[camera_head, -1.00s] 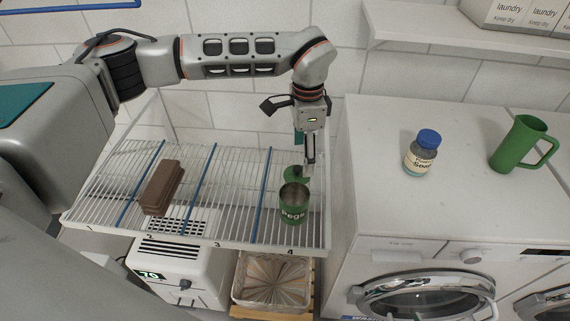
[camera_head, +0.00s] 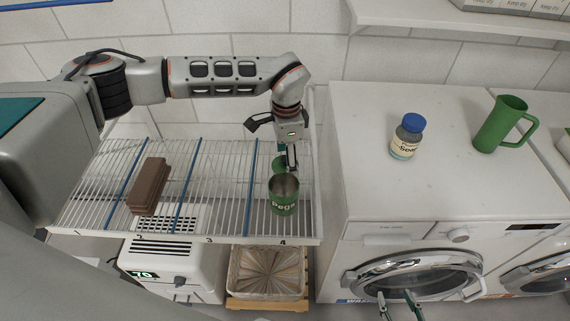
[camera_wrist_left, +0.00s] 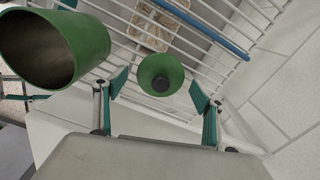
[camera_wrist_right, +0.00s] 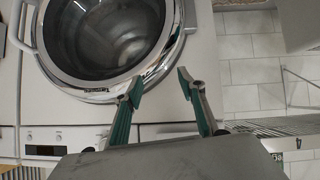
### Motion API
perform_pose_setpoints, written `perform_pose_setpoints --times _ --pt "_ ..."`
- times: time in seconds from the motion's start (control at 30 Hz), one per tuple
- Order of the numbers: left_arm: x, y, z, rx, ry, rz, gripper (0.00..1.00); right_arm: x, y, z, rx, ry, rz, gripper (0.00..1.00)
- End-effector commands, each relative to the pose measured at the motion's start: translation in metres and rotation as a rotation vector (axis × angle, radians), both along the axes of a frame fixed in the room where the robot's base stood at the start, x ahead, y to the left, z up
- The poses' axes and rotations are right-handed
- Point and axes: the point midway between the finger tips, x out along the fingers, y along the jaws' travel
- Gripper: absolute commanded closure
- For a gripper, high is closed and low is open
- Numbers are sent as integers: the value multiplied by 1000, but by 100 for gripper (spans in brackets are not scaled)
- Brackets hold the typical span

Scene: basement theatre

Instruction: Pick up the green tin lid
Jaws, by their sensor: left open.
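The green tin lid (camera_wrist_left: 160,75) is a round green disc with a dark knob, seen between the spread fingers of my left gripper (camera_wrist_left: 158,92) in the left wrist view. In the head view the lid (camera_head: 279,162) is partly hidden behind the gripper (camera_head: 289,163), on the wire rack just behind the open green tin (camera_head: 283,197). The tin also shows at the left of the left wrist view (camera_wrist_left: 92,40). My left gripper is open; contact with the lid cannot be told. My right gripper (camera_wrist_right: 158,88) is open and empty in front of the washing machine (camera_wrist_right: 165,60).
The wire rack (camera_head: 220,200) has blue dividers and holds a brown block (camera_head: 149,187). A blue-capped bottle (camera_head: 407,137) and a green mug (camera_head: 499,125) stand on the machine top to the right. A basket (camera_head: 268,272) sits below the rack. Most of the rack is bare.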

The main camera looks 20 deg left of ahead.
Motion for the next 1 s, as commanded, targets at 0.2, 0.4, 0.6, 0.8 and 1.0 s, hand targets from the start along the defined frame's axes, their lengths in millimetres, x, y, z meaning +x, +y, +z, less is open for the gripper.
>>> perform_pose_setpoints --times 0.2,0.4,0.6,0.8,1.0 --pt "0 0 0 0 0 0 40 1 1 2 2 -3 0 60" --pt "0 0 0 1 1 0 73 1 1 3 3 -4 -2 60" --pt "-1 1 -2 2 4 0 74 1 1 2 5 -4 -2 60" --pt "-3 1 -4 3 7 -1 74 1 2 2 5 -4 -2 60" --pt "-3 1 3 4 8 0 78 0 2 1 4 -2 -2 60"
